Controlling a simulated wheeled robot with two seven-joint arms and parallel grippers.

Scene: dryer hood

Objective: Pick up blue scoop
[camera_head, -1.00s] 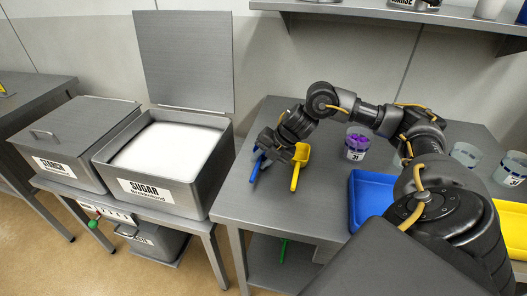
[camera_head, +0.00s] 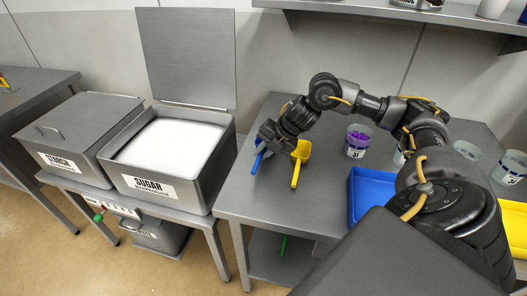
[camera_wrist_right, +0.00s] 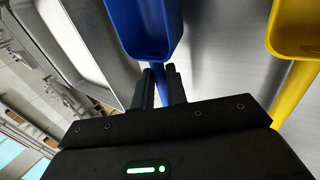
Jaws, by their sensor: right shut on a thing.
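The blue scoop (camera_head: 257,161) is at the left end of the grey table, partly hidden behind my right gripper (camera_head: 268,142). In the right wrist view the blue scoop (camera_wrist_right: 146,28) points away from my right gripper (camera_wrist_right: 163,88), whose two fingers are closed on its handle. I cannot tell whether the scoop is clear of the table top. A yellow scoop (camera_head: 301,150) lies just to the right of the gripper, apart from it; it also shows at the right of the wrist view (camera_wrist_right: 295,35). My left gripper is not in view.
The open sugar bin (camera_head: 166,190) stands left of the table (camera_head: 228,198), with the lidded starch bin (camera_head: 75,140) beyond it. A cup with purple contents (camera_head: 358,140), a blue tray (camera_head: 354,205) and clear cups (camera_head: 510,168) are to the right. A shelf (camera_head: 390,12) hangs above.

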